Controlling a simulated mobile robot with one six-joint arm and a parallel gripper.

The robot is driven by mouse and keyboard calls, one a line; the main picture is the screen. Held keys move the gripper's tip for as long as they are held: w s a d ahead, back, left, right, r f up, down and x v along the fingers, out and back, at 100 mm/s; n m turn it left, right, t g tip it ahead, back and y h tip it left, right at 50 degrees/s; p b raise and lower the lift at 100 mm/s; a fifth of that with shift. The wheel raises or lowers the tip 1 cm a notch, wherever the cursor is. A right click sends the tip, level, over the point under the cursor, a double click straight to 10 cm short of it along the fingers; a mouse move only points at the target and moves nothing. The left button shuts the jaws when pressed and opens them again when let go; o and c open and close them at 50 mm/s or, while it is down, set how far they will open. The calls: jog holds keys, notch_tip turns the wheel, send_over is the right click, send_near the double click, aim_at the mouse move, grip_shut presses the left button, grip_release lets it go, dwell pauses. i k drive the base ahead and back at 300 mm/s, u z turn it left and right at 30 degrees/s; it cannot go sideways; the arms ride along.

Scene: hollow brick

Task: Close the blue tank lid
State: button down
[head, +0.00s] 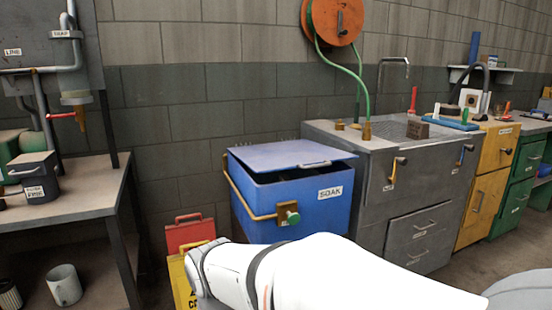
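The blue tank (302,206) labelled SOAK stands on the floor against the brick wall, left of the grey sink cabinet. Its blue lid (285,155) lies over the top at a tilt. A dark gap shows under the lid along the front and right side, so it is partly open. A pale handle (314,164) sits on the lid's front edge. A yellow bar runs round the tank's left side to a green knob on its front. My white arm crosses the bottom of the head view in front of the tank. My gripper does not show.
The grey sink cabinet (404,188) stands close on the tank's right. A workbench (71,192) is at the left, with a mug (64,284) on its lower shelf. A red case (190,232) and a yellow sign (184,285) stand left of the tank.

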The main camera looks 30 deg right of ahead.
aim_at(304, 154)
jog(key=z, duration=2.95)
jog(key=k, duration=0.7)
jog(key=u, duration=1.3)
jog(key=i, duration=1)
jog(key=u, duration=0.05)
